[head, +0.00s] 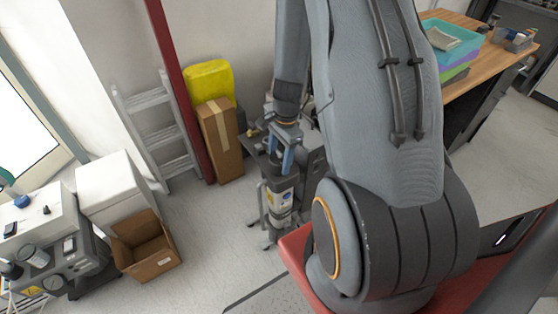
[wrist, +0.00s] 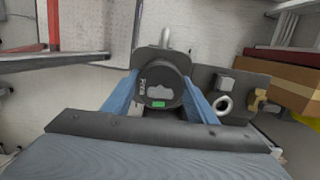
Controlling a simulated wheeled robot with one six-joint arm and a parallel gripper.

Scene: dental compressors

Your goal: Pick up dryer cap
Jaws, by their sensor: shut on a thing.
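The dryer cap (wrist: 160,85) is a dark round cap with a small green label and light markings, seen in the middle of the wrist view. My gripper (wrist: 165,98) has its two blue fingers shut on the cap, one on each side. In the head view my gripper (head: 284,158) points down over the grey compressor unit (head: 280,200), and the cap itself is too small to make out there. I cannot tell whether the cap is still seated on the dryer.
A metal eye ring (wrist: 223,104) and a brass fitting (wrist: 258,98) sit right of the cap. A tall cardboard box (head: 221,140), a yellow bag (head: 208,82) and a ladder (head: 158,128) stand behind. An open carton (head: 150,265) is on the floor, left.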

